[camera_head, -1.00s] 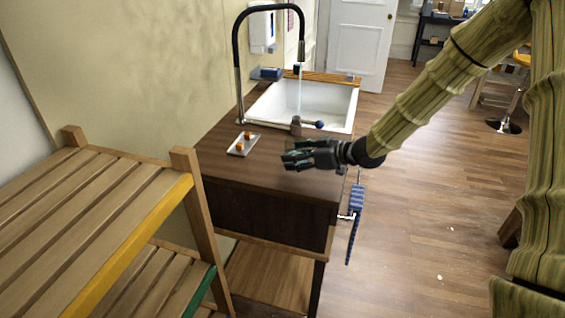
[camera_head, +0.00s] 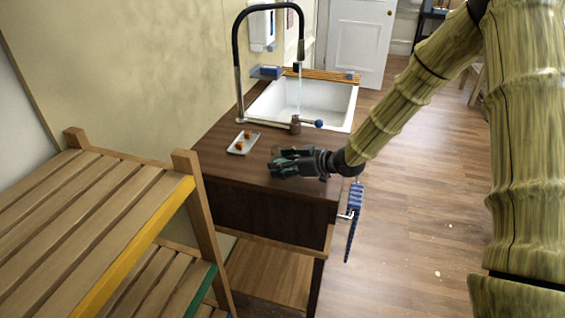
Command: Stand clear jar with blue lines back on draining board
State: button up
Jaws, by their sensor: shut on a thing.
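My gripper (camera_head: 281,163) is just above the dark wooden counter top (camera_head: 222,168), left of its front right corner. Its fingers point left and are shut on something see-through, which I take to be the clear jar. The jar's outline barely shows between the dark fingers, and its blue lines and tilt cannot be made out. I cannot tell whether it touches the counter. No ribbed draining board stands out clearly; a slatted wooden strip (camera_head: 330,76) lies along the far edge of the sink.
A white sink (camera_head: 330,119) with a tall black spout (camera_head: 236,60) and a blue-tipped tap lever (camera_head: 318,124) lies beyond. A small tray (camera_head: 236,151) with orange pieces is left of my gripper. A blue towel (camera_head: 354,205) hangs at the right side. A slatted wooden rack (camera_head: 90,220) fills the near left.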

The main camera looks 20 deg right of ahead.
jog(key=shift+f, duration=0.15)
jog(key=o, duration=1.3)
jog(key=shift+d, duration=0.1)
jog(key=shift+b+v, duration=0.95)
jog(key=shift+v, duration=5.1)
